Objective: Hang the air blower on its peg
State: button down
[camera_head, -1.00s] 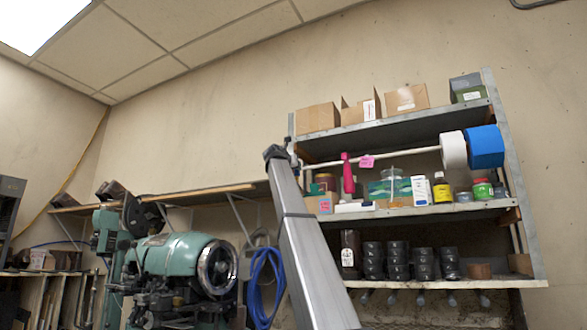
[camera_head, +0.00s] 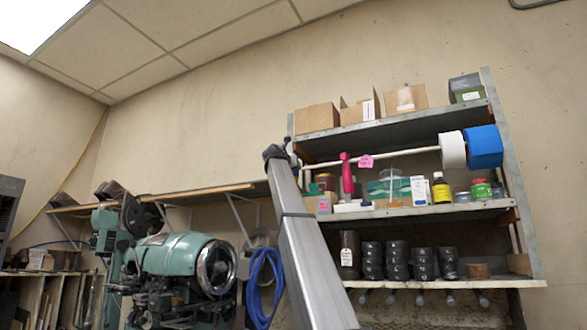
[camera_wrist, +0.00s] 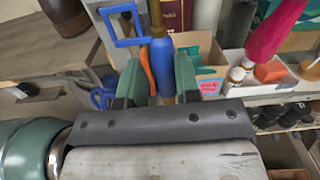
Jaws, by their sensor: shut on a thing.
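In the wrist view, my gripper (camera_wrist: 158,86) has its green fingers closed on the blue body of the air blower (camera_wrist: 160,65). A brass-coloured stem rises from the body's top. A blue square loop (camera_wrist: 125,25) and an orange strip, which seem to be parts of it, show at its left. The blower points up and away from the wrist. In the head view, the gripper and blower cannot be made out; my grey arm link covers that area. I cannot tell which peg is the blower's own.
A shelf unit (camera_head: 400,213) stands right, with boxes, jars and dark stacked pucks. A pink bottle (camera_head: 347,175) and pink tag (camera_head: 366,161) are near its left side. A white rod (camera_head: 400,154) carries rolls. A green machine (camera_head: 170,258) and blue hose (camera_head: 265,285) are left.

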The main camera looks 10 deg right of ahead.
jog(key=shift+x, duration=1.35)
dwell(0.8)
jog(key=shift+w+d+f, duration=0.15)
jog(key=shift+w+f, duration=0.05)
jog(key=shift+f, duration=0.35)
dwell(0.6)
jog(key=c, duration=0.8)
grip_release()
jog(key=shift+o, duration=0.2)
jog(key=o, duration=0.3)
jog(key=shift+s, duration=0.15)
